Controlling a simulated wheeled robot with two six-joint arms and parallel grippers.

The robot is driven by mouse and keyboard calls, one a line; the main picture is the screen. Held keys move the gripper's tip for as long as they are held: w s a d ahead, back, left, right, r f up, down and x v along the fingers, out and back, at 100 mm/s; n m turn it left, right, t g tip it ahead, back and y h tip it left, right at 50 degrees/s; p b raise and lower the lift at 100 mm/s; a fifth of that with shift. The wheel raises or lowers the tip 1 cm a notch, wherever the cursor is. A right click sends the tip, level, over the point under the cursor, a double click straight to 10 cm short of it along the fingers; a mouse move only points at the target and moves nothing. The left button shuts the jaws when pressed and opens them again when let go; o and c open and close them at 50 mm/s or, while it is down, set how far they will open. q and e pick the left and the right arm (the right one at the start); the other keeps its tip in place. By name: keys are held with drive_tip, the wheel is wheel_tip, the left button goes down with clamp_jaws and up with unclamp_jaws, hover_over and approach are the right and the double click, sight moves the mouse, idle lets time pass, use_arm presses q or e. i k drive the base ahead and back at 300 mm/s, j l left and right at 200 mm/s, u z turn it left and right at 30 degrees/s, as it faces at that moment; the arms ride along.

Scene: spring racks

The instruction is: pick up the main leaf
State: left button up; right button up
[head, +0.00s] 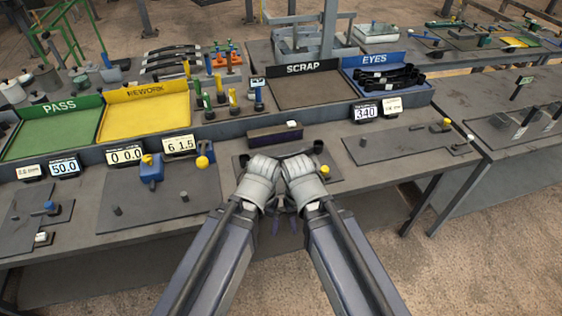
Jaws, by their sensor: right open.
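Several dark curved bars that look like spring leaves (168,61) lie side by side at the back left. Several black pieces with rounded ends (392,79) lie in the blue EYES tray (352,74). I cannot tell which piece is the main leaf. My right gripper (302,178) is over the front middle of the bench, beside my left gripper (258,180). Both are well away from the bars and the tray. The right one is open, with nothing seen in it. The left one's fingers are mostly hidden, so its opening cannot be told.
The green PASS tray (50,132), yellow REWORK tray (145,116) and dark SCRAP tray (310,90) line the bench. Number displays stand along their front. A flat dark plate (400,143) lies right.

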sight(317, 149)
drive_tip(key=i+l+u, duration=0.2)
drive_tip(key=l+u, duration=0.15)
drive_tip(key=i+l+u, duration=0.2)
drive_tip(key=l+u, duration=0.15)
drive_tip(key=i+l+u, duration=0.1)
drive_tip(key=l+u, duration=0.25)
